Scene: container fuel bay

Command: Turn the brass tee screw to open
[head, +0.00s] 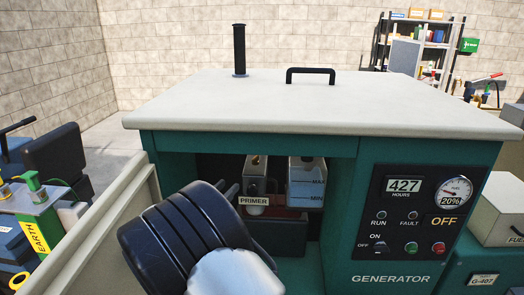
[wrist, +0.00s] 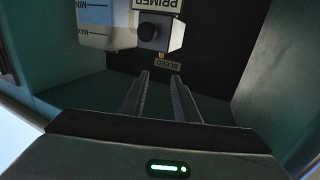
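A small brass-coloured piece (wrist: 162,55), likely the tee screw, shows beside the BLEED label (wrist: 178,62) in the wrist view. It is too small to tell which way its bar lies. My gripper (wrist: 159,76) is open, its two fingers apart with nothing between them. The fingertips point toward the BLEED label and appear short of it. The PRIMER unit (wrist: 155,33) with its black round knob is just beyond, upside down in the wrist view.
The generator's pale top (head: 300,100) overhangs the open bay. A translucent tank (head: 307,182) marked MAX and MIN stands right of the primer. The control panel (head: 420,225) reads OFF. An open door panel (head: 95,220) stands left of my arm.

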